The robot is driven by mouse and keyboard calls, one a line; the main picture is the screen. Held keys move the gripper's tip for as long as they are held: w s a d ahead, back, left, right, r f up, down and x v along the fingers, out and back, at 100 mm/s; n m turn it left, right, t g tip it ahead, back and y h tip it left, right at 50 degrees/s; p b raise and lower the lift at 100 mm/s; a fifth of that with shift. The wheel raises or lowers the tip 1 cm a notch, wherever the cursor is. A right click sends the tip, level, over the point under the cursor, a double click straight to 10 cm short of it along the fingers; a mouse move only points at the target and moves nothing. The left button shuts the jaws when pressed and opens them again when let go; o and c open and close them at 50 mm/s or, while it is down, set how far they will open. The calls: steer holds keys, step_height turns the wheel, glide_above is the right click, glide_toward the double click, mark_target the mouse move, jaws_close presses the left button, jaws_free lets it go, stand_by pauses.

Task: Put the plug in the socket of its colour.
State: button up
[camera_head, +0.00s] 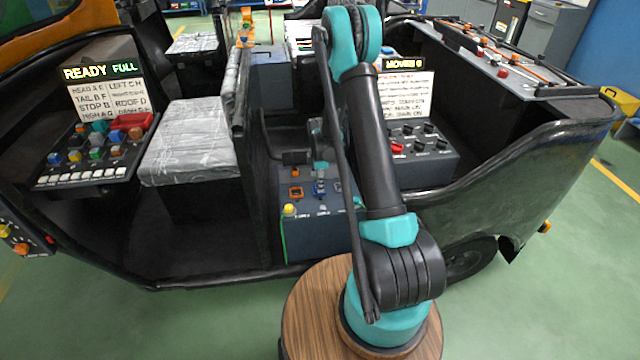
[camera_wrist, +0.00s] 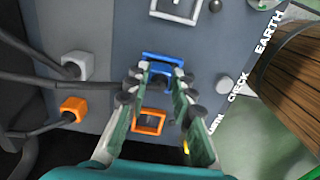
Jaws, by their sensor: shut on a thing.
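My gripper (camera_wrist: 161,72) is shut on a small blue plug (camera_wrist: 158,69), mostly hidden between the fingertips. The plug is at the blue-framed socket (camera_wrist: 163,57) on the grey panel; I cannot tell how deep it sits. In the head view my gripper (camera_head: 320,166) points down at the panel, with blue (camera_head: 320,188) beneath it. The orange-framed socket (camera_wrist: 149,122) is empty, below the blue one in the wrist view. A white-framed socket (camera_wrist: 178,10) is at the top edge. A white plug (camera_wrist: 77,66) and an orange plug (camera_wrist: 73,109), both on dark cables, are at the left.
The panel box (camera_head: 300,235) stands in the vehicle's doorway and bears a yellow knob (camera_head: 289,209). A wrapped seat (camera_head: 188,140) is to its left and a box with dark knobs (camera_head: 425,150) to its right. A round wooden top (camera_head: 310,310) is in front.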

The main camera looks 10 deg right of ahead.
steer(key=shift+f, duration=0.1)
steer(key=o, duration=1)
step_height(320, 180, up, 12)
steer(key=s+d+r+m+t, duration=0.2)
steer(key=s+r+m, duration=0.65)
steer(key=s, duration=0.55)
steer(key=s+d+m+t, duration=0.2)
steer(key=s+m, duration=0.7)
steer(key=s, duration=0.7)
steer(key=shift+s, duration=0.25)
steer(key=shift+r+m, duration=0.1)
steer(key=shift+m, duration=0.15)
